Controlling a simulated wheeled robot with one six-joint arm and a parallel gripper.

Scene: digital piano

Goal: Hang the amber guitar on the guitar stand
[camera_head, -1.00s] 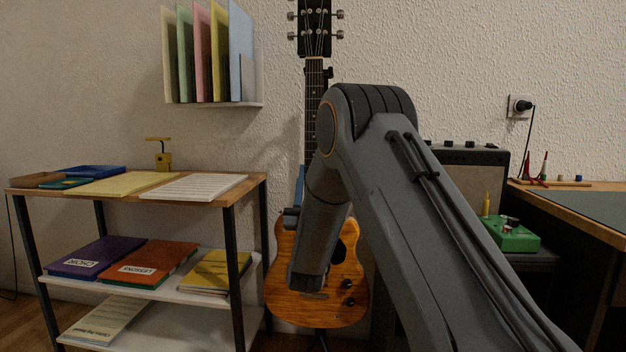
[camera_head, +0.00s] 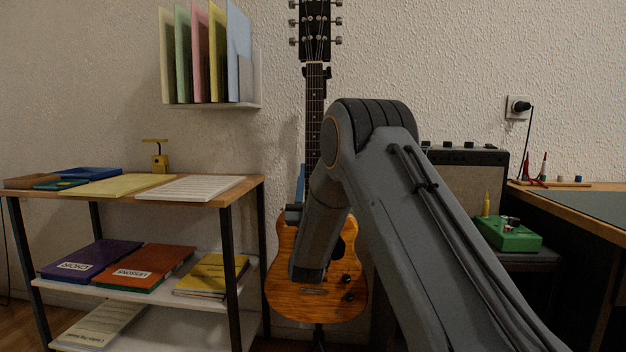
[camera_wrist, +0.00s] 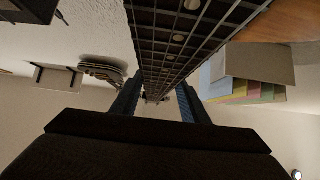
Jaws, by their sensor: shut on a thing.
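The amber guitar (camera_head: 285,290) hangs upright in the middle of the head view, its dark headstock (camera_head: 315,30) near the top edge. My gripper (camera_wrist: 157,98) is shut on the guitar's neck (camera_wrist: 180,50), with one blue finger on each side. In the head view a blue finger (camera_head: 301,182) shows beside the neck; my arm hides most of the grip and part of the body. The guitar stand is mostly hidden behind the guitar. Its dark yoke (camera_head: 327,74) shows just below the headstock, and its pole (camera_head: 318,337) below the body. I cannot tell whether headstock and yoke touch.
A shelf unit (camera_head: 253,188) with books and sheets stands close on the left. A wall rack (camera_head: 256,105) of coloured folders is above it. An amplifier (camera_head: 480,165), a green pedal (camera_head: 510,236) and a desk (camera_head: 590,207) are on the right.

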